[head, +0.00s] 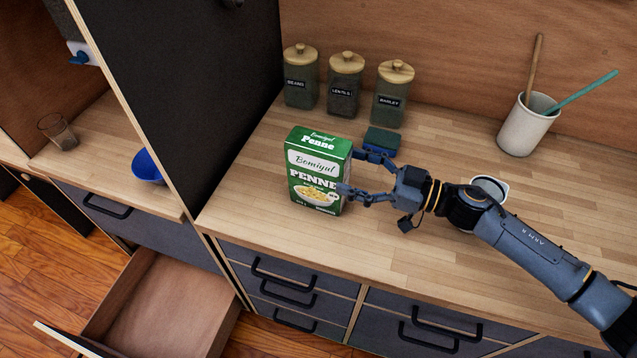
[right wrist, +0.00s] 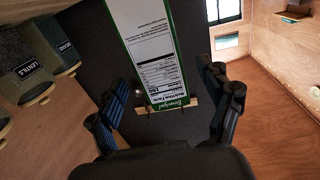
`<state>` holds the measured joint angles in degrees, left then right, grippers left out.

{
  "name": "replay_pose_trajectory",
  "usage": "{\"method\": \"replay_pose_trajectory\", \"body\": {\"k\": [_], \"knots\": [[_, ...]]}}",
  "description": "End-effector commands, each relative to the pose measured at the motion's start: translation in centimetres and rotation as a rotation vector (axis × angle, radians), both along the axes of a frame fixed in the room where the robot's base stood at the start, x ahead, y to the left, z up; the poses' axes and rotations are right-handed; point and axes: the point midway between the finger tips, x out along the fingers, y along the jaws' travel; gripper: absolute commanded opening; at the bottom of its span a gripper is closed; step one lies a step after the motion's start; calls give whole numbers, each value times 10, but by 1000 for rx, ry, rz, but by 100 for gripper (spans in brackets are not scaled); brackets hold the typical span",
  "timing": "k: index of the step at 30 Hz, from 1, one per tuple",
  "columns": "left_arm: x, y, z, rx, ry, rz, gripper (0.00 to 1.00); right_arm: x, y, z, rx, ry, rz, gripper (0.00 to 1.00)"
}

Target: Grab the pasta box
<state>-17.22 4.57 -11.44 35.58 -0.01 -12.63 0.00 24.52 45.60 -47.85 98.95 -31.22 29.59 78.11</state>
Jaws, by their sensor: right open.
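The pasta box (head: 317,172) is green and white with "Penne" on its front. It stands upright on the wooden counter near the front edge. My right gripper (head: 357,172) is open at the box's right side, with one finger behind it and one overlapping its front right edge. In the right wrist view the box (right wrist: 155,50) shows its nutrition panel between the two open fingers (right wrist: 165,95). I cannot tell whether the fingers touch it. My left gripper is not in view.
Labelled jars (head: 344,84) stand behind the box. A dark blue-green sponge-like block (head: 382,141) lies behind the gripper. A white crock (head: 526,125) with utensils and a small cup (head: 490,186) are to the right. A black panel (head: 190,85) rises at left. A drawer (head: 165,305) hangs open below.

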Motion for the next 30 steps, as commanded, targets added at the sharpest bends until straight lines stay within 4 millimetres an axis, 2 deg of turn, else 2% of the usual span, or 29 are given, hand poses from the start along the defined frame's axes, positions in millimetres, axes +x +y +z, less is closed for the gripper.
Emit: {"method": "replay_pose_trajectory", "body": {"k": [1, 6, 16, 21, 24, 30], "knots": [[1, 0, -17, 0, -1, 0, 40, 0, 0, -17, 0, 0, 0, 79], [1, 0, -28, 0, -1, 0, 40, 0, 0, -28, 0, 0, 0, 79], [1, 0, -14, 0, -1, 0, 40, 12, 29, -22, 2, 0, 1, 79], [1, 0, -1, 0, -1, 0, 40, 21, 54, -17, 3, -1, 2, 79], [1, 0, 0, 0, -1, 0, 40, 26, 65, -20, 2, 0, 0, 79], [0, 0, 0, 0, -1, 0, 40, 28, 70, -22, 0, 0, -1, 79]]}}
